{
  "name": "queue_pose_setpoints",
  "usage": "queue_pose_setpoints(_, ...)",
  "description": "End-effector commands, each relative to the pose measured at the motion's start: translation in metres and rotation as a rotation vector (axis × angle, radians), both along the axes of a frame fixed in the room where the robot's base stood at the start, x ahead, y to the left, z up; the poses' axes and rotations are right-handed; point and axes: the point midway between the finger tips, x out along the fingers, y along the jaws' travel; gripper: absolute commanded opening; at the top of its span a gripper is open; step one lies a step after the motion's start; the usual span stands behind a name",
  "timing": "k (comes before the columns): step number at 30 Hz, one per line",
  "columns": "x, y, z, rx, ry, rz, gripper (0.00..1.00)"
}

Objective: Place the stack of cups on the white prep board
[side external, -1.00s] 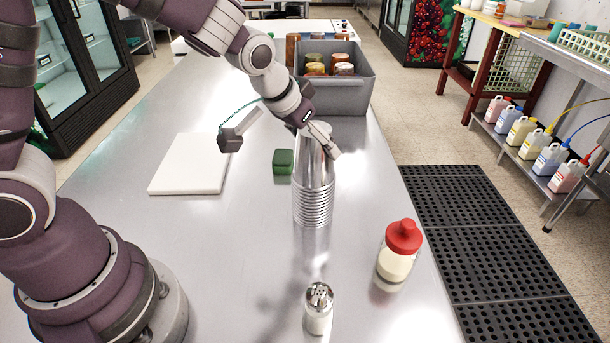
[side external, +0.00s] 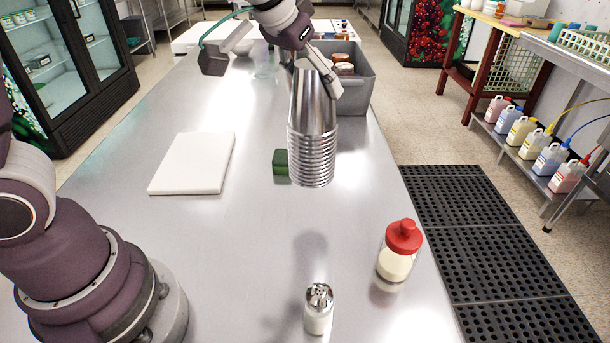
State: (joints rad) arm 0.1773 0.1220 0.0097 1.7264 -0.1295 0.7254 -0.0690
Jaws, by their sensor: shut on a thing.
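The stack of cups (side external: 312,135) is a tall silver metal stack, upside down, with several rims showing at its lower end. My gripper (side external: 319,78) is shut on the top of the stack from above. The stack hangs nearly upright in the air, clear of the metal counter, with a shadow on the counter below it. The white prep board (side external: 193,163) lies flat on the counter to the left of the stack, and its top is empty.
A green block (side external: 281,163) stands just behind the stack, partly hidden. A grey bin (side external: 360,88) with jars is at the back. A red-lidded jar (side external: 398,252) and a metal-topped shaker (side external: 319,308) stand in front.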

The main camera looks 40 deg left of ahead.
Motion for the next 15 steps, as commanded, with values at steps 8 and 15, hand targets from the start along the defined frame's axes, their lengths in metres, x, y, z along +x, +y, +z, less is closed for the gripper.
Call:
queue_pose_setpoints(8, -0.038, 0.071, 0.002, -0.012, 0.007, 0.316, 0.21)
queue_pose_setpoints(15, -0.119, 0.149, -0.012, -0.012, 0.003, 0.771, 0.21)
